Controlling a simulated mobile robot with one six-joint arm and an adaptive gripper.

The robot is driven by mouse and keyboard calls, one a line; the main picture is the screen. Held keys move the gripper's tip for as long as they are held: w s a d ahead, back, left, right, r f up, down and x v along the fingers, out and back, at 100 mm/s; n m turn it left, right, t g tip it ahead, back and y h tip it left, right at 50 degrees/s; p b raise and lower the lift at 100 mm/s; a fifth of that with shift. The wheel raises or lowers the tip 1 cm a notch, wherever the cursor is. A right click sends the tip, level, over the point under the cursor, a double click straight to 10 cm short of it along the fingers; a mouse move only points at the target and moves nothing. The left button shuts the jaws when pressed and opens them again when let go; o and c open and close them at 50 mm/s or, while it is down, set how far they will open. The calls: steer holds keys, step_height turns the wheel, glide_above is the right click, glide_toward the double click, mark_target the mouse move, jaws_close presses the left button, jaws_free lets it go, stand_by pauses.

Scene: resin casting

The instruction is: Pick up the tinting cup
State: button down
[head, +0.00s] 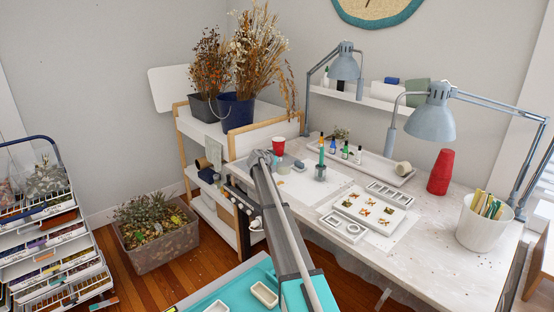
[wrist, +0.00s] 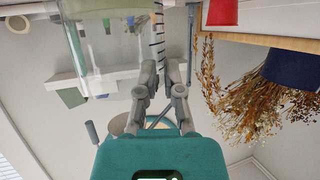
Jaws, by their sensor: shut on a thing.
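A clear cup (wrist: 100,45) with dark graduation marks, which looks like the tinting cup, fills the upper left of the wrist view. My gripper (wrist: 164,66) is shut on the cup at its marked side wall. The cup's body extends to the left of my fingers in that view, and its upper end is cut off by the frame edge. In the head view my gripper (head: 262,157) is at the worktable's left end, largely hidden by my own arm. A small pale cup shape (head: 284,166) shows beside it there.
A red cup (head: 278,146) stands just behind my gripper. The worktable (head: 440,262) also bears lamps, molds and a red cup stack (head: 440,172). Dried plants (head: 262,62) rise at left.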

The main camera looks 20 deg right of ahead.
steer(key=shift+s+a+r+p, duration=0.15)
steer(key=shift+s+r+p, duration=0.65)
steer(key=shift+r, duration=0.25)
steer(key=s+a+r+p, duration=0.1)
steer(key=s+r+p, duration=0.2)
steer(key=s, duration=0.5)
steer(key=shift+s+r, duration=0.25)
steer(key=shift+s+a+p, duration=0.1)
steer(key=shift+a+p, duration=0.05)
steer(key=shift+p, duration=0.15)
steer(key=shift+r, duration=0.15)
